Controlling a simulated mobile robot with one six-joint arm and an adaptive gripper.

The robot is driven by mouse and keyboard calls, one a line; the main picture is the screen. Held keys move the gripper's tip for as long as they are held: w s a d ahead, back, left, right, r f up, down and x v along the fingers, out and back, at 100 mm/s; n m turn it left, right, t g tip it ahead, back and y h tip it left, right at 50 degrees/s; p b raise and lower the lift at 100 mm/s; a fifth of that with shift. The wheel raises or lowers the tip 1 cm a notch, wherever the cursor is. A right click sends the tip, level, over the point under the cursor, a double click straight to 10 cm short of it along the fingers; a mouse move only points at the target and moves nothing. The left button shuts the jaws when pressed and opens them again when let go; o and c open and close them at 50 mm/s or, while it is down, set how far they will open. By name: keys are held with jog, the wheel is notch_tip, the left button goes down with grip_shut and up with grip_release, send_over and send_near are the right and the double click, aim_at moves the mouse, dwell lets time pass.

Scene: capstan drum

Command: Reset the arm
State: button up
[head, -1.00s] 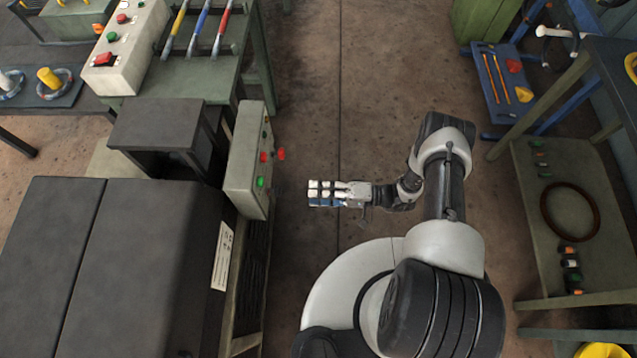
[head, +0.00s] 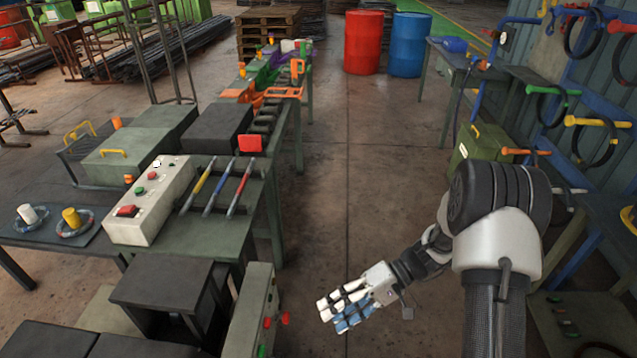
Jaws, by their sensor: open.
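My gripper (head: 342,310) is in the lower middle of the head view, with pale and blue finger pads. It is open and empty, above the bare floor of the aisle. The arm comes from the lower right, with its upper links raised and the gripper pointing down and left. A green-grey control box (head: 252,318) with red and green buttons stands to the left of the gripper, with a gap between them.
A workbench (head: 225,232) with levers and a white button box (head: 150,203) lines the left. A blue rack (head: 590,105) with hanging rings and a table (head: 575,315) stand right. A red barrel (head: 363,42) and blue barrel (head: 410,45) stand far back. The middle floor (head: 365,170) is clear.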

jog(key=s+d+r+m+t+h, duration=0.1)
jog(key=s+d+r+t+h, duration=0.2)
jog(key=r, duration=0.5)
jog(key=s+d+r+t+h, duration=0.3)
jog(key=s+r+h, duration=0.2)
jog(key=s+r, duration=0.3)
jog(key=s+d+r+m+t+h, duration=0.1)
jog(key=s+d+r+t+h, duration=0.2)
jog(key=s+r, duration=0.3)
jog(key=shift+d+r+m+h, duration=0.3)
jog(key=shift+d+r+h, duration=0.1)
jog(key=shift+r, duration=0.7)
jog(key=shift+w+a, duration=0.1)
